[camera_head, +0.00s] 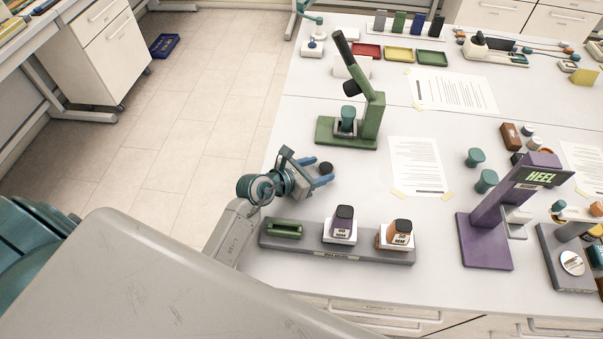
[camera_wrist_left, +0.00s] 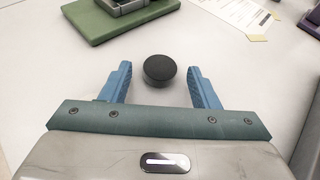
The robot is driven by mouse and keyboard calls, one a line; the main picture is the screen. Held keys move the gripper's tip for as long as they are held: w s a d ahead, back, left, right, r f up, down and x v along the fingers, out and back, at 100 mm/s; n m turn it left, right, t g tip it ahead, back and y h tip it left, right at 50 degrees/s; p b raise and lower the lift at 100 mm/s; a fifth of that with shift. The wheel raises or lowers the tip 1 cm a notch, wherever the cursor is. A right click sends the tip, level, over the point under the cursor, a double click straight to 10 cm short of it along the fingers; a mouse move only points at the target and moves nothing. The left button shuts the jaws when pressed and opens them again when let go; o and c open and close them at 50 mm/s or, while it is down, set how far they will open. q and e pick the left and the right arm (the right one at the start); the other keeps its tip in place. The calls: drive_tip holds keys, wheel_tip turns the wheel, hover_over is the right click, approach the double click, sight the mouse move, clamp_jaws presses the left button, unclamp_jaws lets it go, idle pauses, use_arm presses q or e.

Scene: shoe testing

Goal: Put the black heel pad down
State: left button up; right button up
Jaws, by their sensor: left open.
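The black heel pad (camera_head: 326,168) is a small round dark piece on the white table, near the tips of my left gripper (camera_head: 322,173). In the left wrist view the black heel pad (camera_wrist_left: 159,70) stands between and slightly beyond the two blue fingers of the left gripper (camera_wrist_left: 161,72). There is a visible gap on both sides, so the fingers are open and do not touch it. My right gripper is not in view.
A green test stand (camera_head: 368,115) is just behind the pad. A grey rack (camera_head: 345,254) with several slots and labelled blocks lies in front. A purple HEEL stand (camera_head: 487,235) is to the right. A paper sheet (camera_head: 416,165) lies between; table around the pad is clear.

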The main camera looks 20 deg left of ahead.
use_arm(q)
drive_tip(key=b+v, duration=0.2)
drive_tip(key=v, duration=0.8)
drive_tip(key=shift+f, duration=0.15)
drive_tip(key=shift+s+a+r, duration=0.3)
drive_tip(key=shift+s+r, duration=0.1)
drive_tip(key=shift+s, duration=0.15)
drive_tip(key=shift+s, duration=0.1)
